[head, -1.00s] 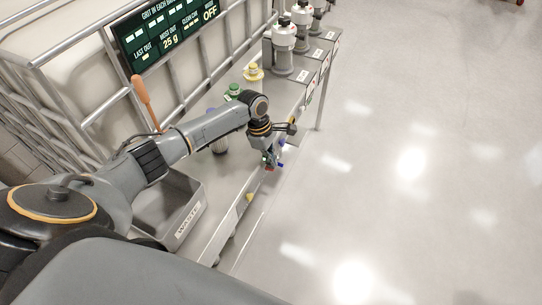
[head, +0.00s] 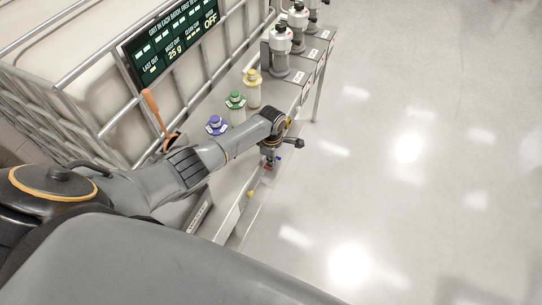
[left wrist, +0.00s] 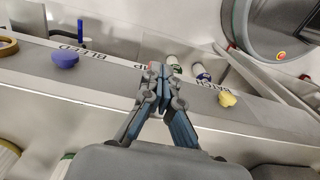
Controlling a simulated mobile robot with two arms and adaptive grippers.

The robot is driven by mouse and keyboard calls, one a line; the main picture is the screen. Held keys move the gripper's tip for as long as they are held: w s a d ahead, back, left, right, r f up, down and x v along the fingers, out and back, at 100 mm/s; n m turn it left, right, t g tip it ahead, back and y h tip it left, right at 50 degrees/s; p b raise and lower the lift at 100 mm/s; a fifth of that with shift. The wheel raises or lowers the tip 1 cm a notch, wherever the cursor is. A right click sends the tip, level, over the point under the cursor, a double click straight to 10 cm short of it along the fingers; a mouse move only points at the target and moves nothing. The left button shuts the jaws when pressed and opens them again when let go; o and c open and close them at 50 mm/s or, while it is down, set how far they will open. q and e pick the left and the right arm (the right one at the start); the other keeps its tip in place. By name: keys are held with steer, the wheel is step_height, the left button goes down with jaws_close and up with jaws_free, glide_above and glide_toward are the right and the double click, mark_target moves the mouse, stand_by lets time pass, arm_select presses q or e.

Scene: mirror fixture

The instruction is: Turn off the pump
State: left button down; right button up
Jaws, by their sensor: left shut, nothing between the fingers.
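My left gripper (head: 268,160) is at the front edge of the long grey bench (head: 226,190). In the left wrist view the left gripper (left wrist: 158,72) is shut and empty, its fingertips at the front panel over a label ending in "MP". A small red part (left wrist: 149,66) shows at the fingertips; the rest of that control is hidden behind them. On the panel, a blue knob (left wrist: 65,60) is by the "BLEED" label and a yellow knob (left wrist: 227,100) by the "BATCH" label. The dark display (head: 170,42) shows "OFF" at its right end. My right gripper is not in view.
Bottles with blue (head: 216,125), green (head: 235,100) and yellow (head: 252,77) caps stand on the bench behind my arm. Several grey-and-white units stand farther along. An orange handle (head: 152,107) leans by the rail. The floor at right is clear.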

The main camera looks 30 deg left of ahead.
arm_select(q)
steer(key=shift+w+d+f+y+p, duration=0.15)
steer(key=shift+d+y+p, duration=0.1)
steer(key=shift+y, duration=0.25)
steer(key=shift+s+d+f+y+p, duration=0.1)
steer(key=shift+d+f+y+p, duration=0.1)
steer(key=shift+y, duration=0.3)
steer(key=shift+a, duration=0.2)
steer(key=shift+a+r+p, duration=0.25)
steer(key=shift+a+p, duration=0.1)
steer(key=shift+a, duration=0.35)
